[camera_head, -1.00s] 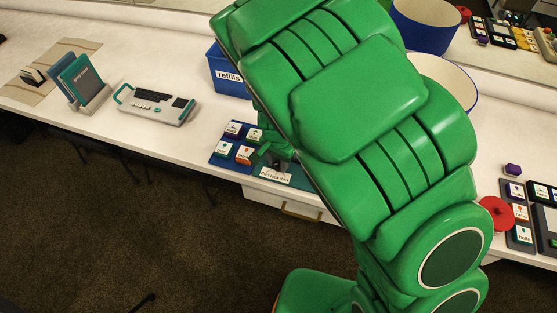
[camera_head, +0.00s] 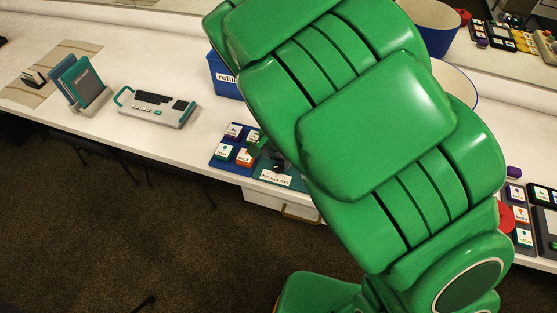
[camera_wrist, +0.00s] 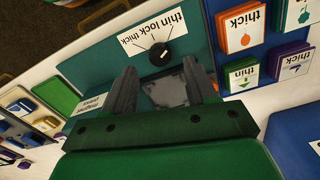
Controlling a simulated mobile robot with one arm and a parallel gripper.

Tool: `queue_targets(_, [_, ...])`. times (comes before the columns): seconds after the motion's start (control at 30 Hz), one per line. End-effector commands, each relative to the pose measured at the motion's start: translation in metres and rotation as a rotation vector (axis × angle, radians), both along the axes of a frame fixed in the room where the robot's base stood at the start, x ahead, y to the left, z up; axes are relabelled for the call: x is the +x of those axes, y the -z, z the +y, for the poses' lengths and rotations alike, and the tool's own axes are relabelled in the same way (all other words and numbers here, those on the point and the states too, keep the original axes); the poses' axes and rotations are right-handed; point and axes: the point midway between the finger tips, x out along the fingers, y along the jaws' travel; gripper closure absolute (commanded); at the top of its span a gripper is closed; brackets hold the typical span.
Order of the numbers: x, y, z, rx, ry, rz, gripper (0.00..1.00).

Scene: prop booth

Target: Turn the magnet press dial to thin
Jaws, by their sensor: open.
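The magnet press is a teal board with a round black dial (camera_wrist: 160,53) in the upper middle of the wrist view. A white label (camera_wrist: 152,32) reading thin, lock and thick lies beside the dial, upside down in this view. A pale mark shows on the dial, but I cannot tell which word it points to. My gripper (camera_wrist: 158,76) is open and empty, its two grey fingers apart, with the dial just beyond the fingertips. A grey square plate (camera_wrist: 170,88) shows between the fingers. In the head view the press (camera_head: 276,176) is partly hidden by my arm.
A blue board with thick and thin tiles (camera_wrist: 240,30) lies right beside the press in the wrist view. A refills bin (camera_head: 226,80) stands behind the press in the head view. A keyboard-like device (camera_head: 157,106) sits left, with clear counter between.

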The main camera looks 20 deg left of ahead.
Motion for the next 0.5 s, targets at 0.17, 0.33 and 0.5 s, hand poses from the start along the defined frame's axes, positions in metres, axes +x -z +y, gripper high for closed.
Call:
queue_targets(0.17, [0.001, -0.024, 0.000, 0.002, 0.002, -0.004, 0.43])
queue_targets(0.33, [0.000, -0.035, 0.000, 0.001, 0.001, 0.000, 0.43])
queue_targets(0.5, [0.000, -0.036, 0.000, 0.000, 0.001, 0.001, 0.43])
